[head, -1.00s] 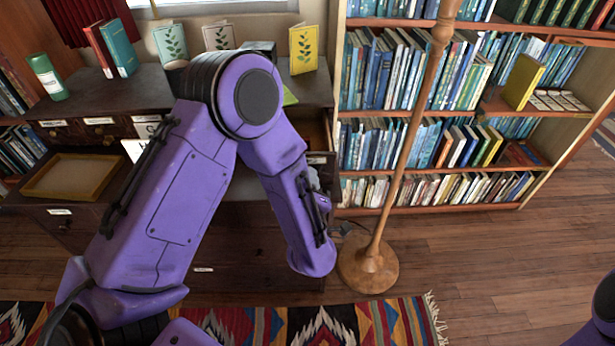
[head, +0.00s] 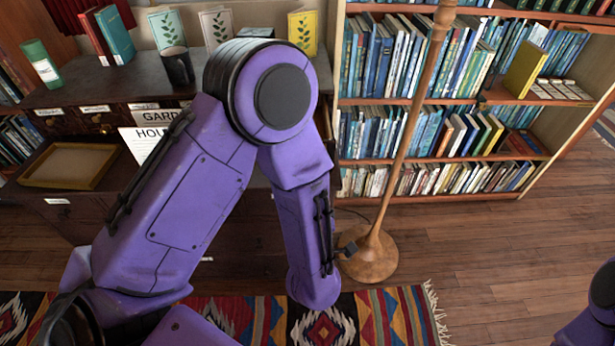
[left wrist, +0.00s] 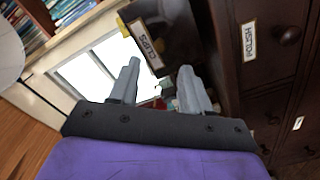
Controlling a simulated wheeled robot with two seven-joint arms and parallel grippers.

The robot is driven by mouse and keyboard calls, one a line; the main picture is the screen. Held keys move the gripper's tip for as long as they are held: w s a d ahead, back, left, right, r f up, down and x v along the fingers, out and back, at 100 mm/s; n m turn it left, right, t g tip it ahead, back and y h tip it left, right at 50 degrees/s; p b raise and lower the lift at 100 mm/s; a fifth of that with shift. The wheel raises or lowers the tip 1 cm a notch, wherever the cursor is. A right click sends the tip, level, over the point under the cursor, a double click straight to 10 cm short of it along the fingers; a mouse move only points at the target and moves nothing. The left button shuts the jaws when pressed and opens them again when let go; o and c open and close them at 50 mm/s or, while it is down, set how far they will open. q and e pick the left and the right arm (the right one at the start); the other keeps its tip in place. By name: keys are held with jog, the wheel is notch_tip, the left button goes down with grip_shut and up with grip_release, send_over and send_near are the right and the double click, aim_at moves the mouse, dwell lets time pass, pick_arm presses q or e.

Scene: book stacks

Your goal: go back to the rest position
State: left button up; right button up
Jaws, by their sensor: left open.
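My left arm crosses the middle of the head view, bent at a large purple elbow in front of the dark cabinet (head: 235,235). Its gripper is hidden there behind the forearm. In the left wrist view my left gripper (left wrist: 160,85) is open, its two grey fingers apart with nothing held between them. Beyond the fingers are a labelled dark drawer (left wrist: 168,30) and a bright window (left wrist: 100,70). My right gripper is not in view; only a purple part of the right arm shows at the lower right of the head view.
A wooden lamp stand (head: 372,252) stands close to the right of my left forearm. A bookcase (head: 440,197) fills the back right. Open floor lies at the right.

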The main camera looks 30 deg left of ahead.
pick_arm(q)
jog(key=shift+v, duration=1.2)
notch_tip(320, 180, down, 13)
jog(key=s+m+g+h+p, duration=0.1)
jog(key=m+g+h, duration=0.3)
jog(key=m+h, duration=0.4)
jog(key=s+a+f+m+g+y+p, duration=0.1)
jog(key=s+a+f+g, duration=0.3)
jog(key=s, duration=0.5)
jog(key=s+a+f+m+g+p, duration=0.1)
jog(key=s+a+f+g, duration=0.3)
jog(key=s, duration=0.6)
notch_tip(320, 180, down, 3)
jog(key=shift+a+r+y, duration=0.15)
jog(key=shift+a+y, duration=0.25)
jog(key=shift+a, duration=0.65)
